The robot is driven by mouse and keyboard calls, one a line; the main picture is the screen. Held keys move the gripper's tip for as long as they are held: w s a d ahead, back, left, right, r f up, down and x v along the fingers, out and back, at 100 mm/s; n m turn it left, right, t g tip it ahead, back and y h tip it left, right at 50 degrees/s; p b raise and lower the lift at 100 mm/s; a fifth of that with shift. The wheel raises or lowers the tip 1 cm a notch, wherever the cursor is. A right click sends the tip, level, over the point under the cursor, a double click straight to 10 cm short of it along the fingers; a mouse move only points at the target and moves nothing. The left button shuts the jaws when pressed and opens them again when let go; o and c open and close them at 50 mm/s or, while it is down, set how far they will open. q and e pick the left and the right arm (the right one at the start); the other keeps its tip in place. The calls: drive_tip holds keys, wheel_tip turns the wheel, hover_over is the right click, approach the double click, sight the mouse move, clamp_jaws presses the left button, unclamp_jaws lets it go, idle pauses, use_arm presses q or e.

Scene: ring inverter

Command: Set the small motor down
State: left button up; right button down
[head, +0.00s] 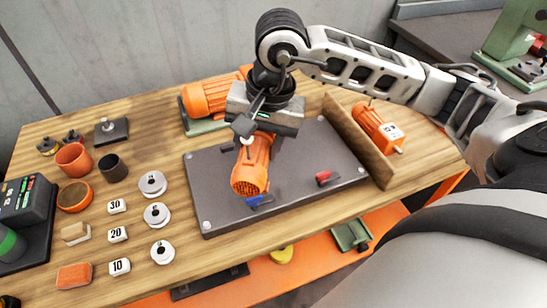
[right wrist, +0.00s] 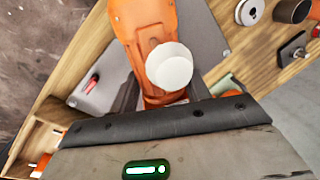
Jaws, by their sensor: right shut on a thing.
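The small orange motor (head: 252,168) is held in my right gripper (head: 255,135), over the dark grey plate (head: 215,190) on the wooden table. The gripper is shut on it from above, and the motor's ribbed end points toward the front of the table. In the right wrist view the orange motor (right wrist: 145,25) fills the top middle, with a round white part (right wrist: 169,66) in front of it. I cannot tell whether the motor touches the plate. The finger contact is mostly hidden. My left gripper is not in view.
A larger orange motor (head: 204,98) stands at the back, partly behind my arm. Another orange motor (head: 376,125) lies right of a wooden divider (head: 357,138). Red (head: 324,178) and blue (head: 258,201) parts sit on the plate. Weights, number tags and cups (head: 73,158) fill the left.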

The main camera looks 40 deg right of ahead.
sight(271, 136)
drive_tip(key=m, duration=0.4)
drive_tip(key=s+d+m+h, duration=0.1)
drive_tip(key=m, duration=0.1)
drive_tip(key=shift+d+r+m+t, duration=0.1)
drive_tip(key=shift+r+m+t, duration=0.3)
drive_tip(key=s+d+r+n+g, duration=0.2)
drive_tip(key=s+d+n, duration=0.15)
drive_tip(key=n, duration=1.15)
drive_tip(key=s+d+r+n+g, duration=0.1)
drive_tip(key=s+d+n+g, duration=0.3)
drive_tip(key=n, duration=1.2)
drive_tip(key=shift+t, duration=0.7)
drive_tip(key=w+a+f, duration=0.1)
drive_tip(key=w+f, duration=0.1)
drive_tip(key=w, duration=0.2)
drive_tip(key=w+a+f, duration=0.1)
drive_tip(key=w+f, duration=0.2)
drive_tip(key=w, duration=0.1)
drive_tip(key=w+a+f, duration=0.1)
drive_tip(key=w+f, duration=0.2)
drive_tip(key=w, duration=0.1)
drive_tip(key=shift+w+a+f, duration=0.1)
drive_tip(key=shift+f, duration=0.05)
drive_tip(key=shift+w+f, duration=0.4)
drive_tip(key=shift+f, duration=0.05)
wheel_tip(271, 136, down, 3)
drive_tip(key=shift+w+r+p, duration=0.1)
drive_tip(key=shift+p, duration=0.25)
drive_tip(key=shift+f, duration=0.3)
